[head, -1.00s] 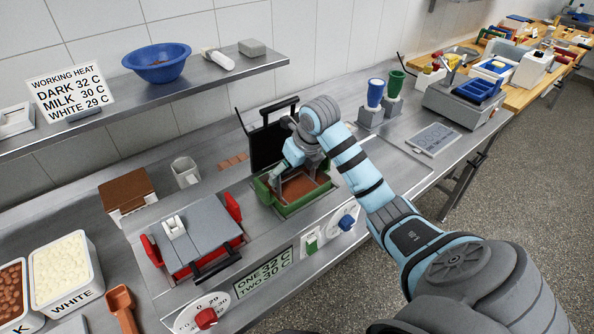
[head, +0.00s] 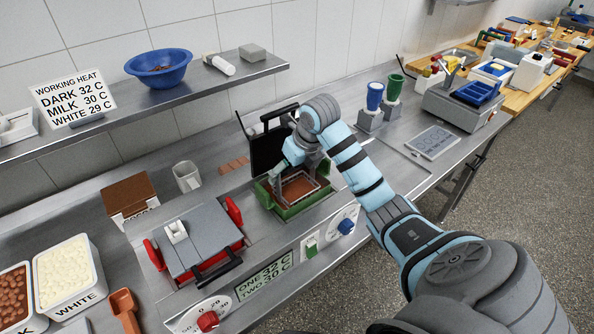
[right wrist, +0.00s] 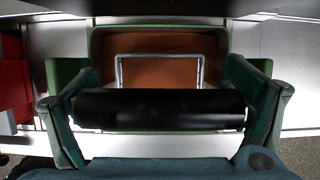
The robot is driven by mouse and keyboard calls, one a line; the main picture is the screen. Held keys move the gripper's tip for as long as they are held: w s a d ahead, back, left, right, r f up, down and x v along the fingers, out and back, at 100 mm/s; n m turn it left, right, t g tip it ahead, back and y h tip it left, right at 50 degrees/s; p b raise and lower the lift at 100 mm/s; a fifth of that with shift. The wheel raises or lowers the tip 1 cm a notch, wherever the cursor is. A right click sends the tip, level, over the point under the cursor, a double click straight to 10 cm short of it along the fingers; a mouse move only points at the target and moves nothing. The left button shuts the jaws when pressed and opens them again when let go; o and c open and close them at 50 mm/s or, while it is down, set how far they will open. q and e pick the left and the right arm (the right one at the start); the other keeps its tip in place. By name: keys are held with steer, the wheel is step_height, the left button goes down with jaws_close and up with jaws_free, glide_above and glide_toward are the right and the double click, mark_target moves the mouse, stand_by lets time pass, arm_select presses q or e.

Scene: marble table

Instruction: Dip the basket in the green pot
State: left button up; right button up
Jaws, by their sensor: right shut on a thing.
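The green pot (head: 290,213) is set in the counter, its black lid standing open behind it, and holds brown chocolate (head: 298,187). In the right wrist view, the pot's green rim (right wrist: 98,45) surrounds the brown surface (right wrist: 160,72). My right gripper (head: 277,180) is over the pot's left part. In the right wrist view it is shut on the basket's black handle (right wrist: 160,110). The basket's thin metal frame (right wrist: 160,56) shows within the pot's outline; I cannot tell how deep it sits. My left gripper is not in view.
A closed grey-lidded pot with red handles (head: 200,240) stands left of the green pot. The open black lid (head: 268,145) rises behind it. Blue and green cups (head: 375,96) stand right.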

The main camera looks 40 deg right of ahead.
step_height(320, 180, up, 4)
steer(key=shift+f+p, duration=0.1)
steer(key=shift+p, duration=1)
step_height(320, 180, up, 4)
steer(key=shift+r, duration=0.5)
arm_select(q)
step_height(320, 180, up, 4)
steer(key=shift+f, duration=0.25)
